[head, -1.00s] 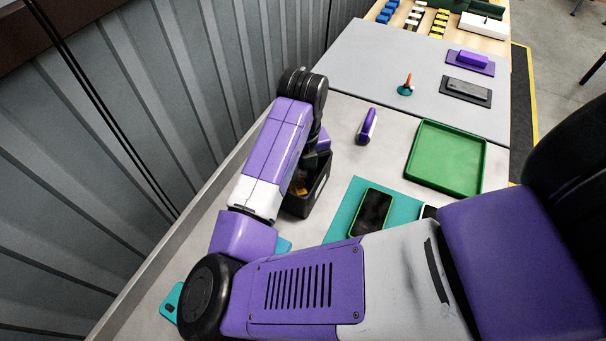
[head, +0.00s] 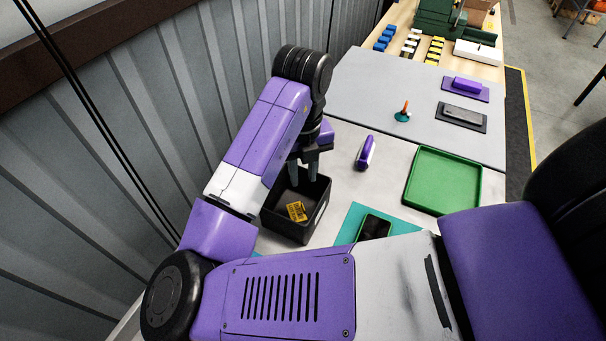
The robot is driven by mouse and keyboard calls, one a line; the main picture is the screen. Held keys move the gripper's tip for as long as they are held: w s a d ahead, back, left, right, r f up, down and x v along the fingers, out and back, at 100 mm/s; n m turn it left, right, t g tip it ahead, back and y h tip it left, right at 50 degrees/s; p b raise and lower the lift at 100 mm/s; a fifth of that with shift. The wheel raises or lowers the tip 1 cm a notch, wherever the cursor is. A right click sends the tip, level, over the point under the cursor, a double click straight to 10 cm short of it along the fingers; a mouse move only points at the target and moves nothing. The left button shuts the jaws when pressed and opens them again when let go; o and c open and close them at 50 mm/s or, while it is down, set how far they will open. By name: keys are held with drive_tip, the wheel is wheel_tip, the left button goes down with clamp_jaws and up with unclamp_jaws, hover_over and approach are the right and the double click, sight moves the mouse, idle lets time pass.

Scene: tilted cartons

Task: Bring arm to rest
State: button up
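My gripper (head: 304,172) is at the end of my purple and white arm, pointing down above the black bin (head: 318,213). Its two dark fingers show apart with nothing seen between them. A yellow item with dark print (head: 297,211) lies inside the bin on its floor, below the fingers. The rest of the bin's left side is partly hidden by my arm.
A grey mat (head: 375,90) lies farther back. A corrugated metal wall (head: 150,120) stands close on the left.

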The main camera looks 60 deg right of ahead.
wheel_tip(320, 180, up, 4)
drive_tip(key=shift+r+p, duration=0.15)
drive_tip(key=shift+p, duration=1.1)
